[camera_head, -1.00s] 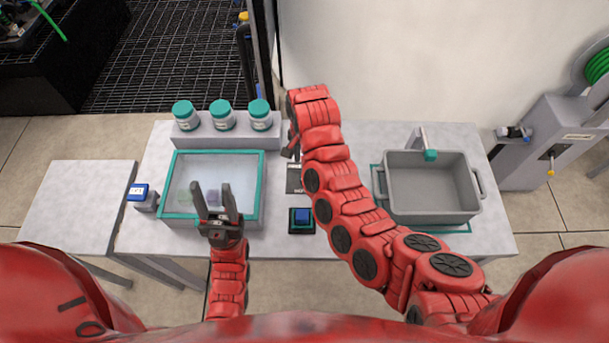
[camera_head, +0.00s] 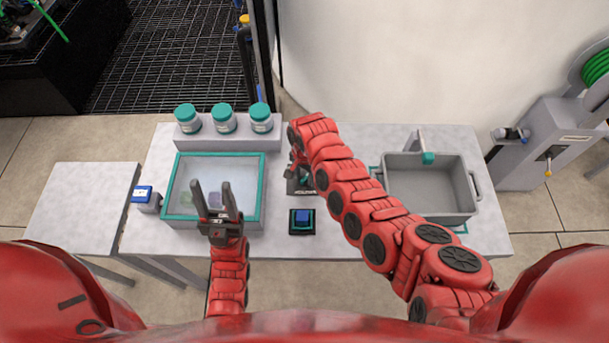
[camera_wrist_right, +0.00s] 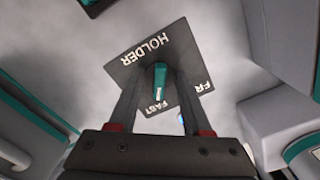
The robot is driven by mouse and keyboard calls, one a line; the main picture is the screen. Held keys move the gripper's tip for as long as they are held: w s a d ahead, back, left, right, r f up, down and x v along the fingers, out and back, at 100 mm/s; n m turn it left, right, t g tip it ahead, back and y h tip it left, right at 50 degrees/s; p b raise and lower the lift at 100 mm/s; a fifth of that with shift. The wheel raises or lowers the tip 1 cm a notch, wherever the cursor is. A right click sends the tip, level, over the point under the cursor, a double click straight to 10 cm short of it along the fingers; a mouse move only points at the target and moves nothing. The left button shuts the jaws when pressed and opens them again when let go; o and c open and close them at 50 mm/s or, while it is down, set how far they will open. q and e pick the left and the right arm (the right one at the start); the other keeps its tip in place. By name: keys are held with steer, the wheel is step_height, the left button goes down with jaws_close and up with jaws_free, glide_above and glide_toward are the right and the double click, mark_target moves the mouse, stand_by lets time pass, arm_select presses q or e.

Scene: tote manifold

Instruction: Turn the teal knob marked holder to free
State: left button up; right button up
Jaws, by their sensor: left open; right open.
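The teal knob (camera_wrist_right: 159,80) stands on a dark plate (camera_wrist_right: 135,66) lettered HOLDER, with FAST and a partly hidden FR mark beside it, in the right wrist view. My right gripper (camera_wrist_right: 160,92) is open, with one finger on each side of the knob; whether the fingers touch it I cannot tell. In the head view the plate (camera_head: 294,188) and knob (camera_head: 306,181) are partly hidden under my right arm. My left gripper (camera_head: 213,188) is open and empty above the front of the teal-rimmed clear-topped box.
The teal-rimmed box (camera_head: 263,180) stands left of the plate. A blue button (camera_head: 302,216) on a dark base is just in front. Three teal-lidded jars (camera_head: 223,119) stand on a ledge behind. A grey tote (camera_head: 430,214) stands at right, and a blue-topped block (camera_head: 141,193) at far left.

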jaws_close()
steer(key=shift+n, duration=0.3)
steer(key=n+p, duration=0.1)
steer(key=n, duration=0.2)
steer(key=shift+d+r+n, duration=0.1)
steer(key=shift+d+n, duration=0.05)
steer(key=shift+n, duration=0.15)
steer(key=n+p, duration=0.1)
steer(key=n, duration=0.3)
steer(key=shift+d, duration=0.15)
steer(key=n+p, duration=0.1)
steer(key=n, duration=0.2)
steer(key=shift+d, duration=0.1)
steer(key=shift+w+n, duration=0.1)
steer(key=shift+n, duration=1.2)
jaws_free()
